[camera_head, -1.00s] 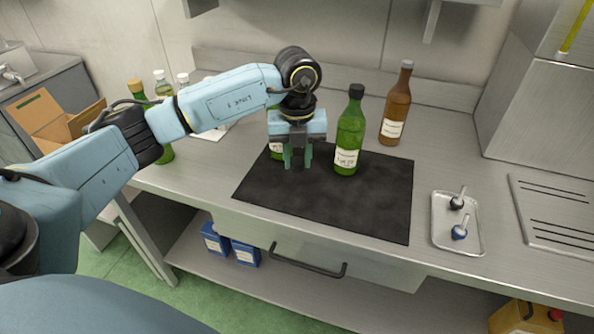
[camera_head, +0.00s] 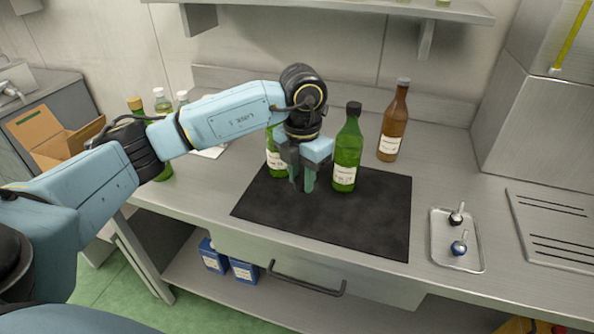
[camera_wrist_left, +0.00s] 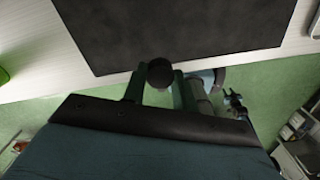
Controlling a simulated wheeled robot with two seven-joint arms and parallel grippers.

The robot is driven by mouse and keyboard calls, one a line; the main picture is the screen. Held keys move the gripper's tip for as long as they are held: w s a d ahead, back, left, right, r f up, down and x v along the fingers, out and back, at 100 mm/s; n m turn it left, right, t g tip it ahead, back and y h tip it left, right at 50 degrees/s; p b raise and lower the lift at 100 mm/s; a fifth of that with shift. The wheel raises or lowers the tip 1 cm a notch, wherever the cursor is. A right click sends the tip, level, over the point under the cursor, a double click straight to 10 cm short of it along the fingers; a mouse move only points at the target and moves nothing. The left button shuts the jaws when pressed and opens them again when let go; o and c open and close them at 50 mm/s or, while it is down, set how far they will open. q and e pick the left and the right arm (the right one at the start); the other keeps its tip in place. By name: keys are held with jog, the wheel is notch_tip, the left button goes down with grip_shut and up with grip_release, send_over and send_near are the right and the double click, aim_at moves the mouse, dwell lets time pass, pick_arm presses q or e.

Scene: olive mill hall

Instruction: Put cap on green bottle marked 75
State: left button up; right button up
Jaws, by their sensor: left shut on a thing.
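My left gripper (camera_head: 302,186) is above the dark mat (camera_head: 345,228) with its fingers pointing down. It is shut on a dark round cap (camera_wrist_left: 160,73), which shows between the fingers in the left wrist view. One green bottle (camera_head: 277,162) stands upright on the mat behind the gripper; its top is hidden by my arm. Another green bottle (camera_head: 346,155) with a black top stands just right of the gripper. Both have white labels, but the marks are too small to read. My right gripper is not in view.
A brown bottle (camera_head: 393,125) stands behind the mat. A metal tray (camera_head: 440,262) with two small stoppered items lies at right. More bottles (camera_head: 162,101) and a cardboard box (camera_head: 40,125) are at left. The mat's front part is clear.

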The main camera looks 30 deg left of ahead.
pick_arm(q)
jog(key=s+d+m, duration=0.2)
jog(key=d+m, duration=0.1)
jog(key=m, duration=1.4)
jog(key=s+d+m, duration=0.2)
jog(key=d+m, duration=0.1)
jog(key=m, duration=1.4)
jog(key=shift+s+d, duration=0.2)
jog(key=shift+d, duration=0.2)
jog(key=shift+d, duration=0.1)
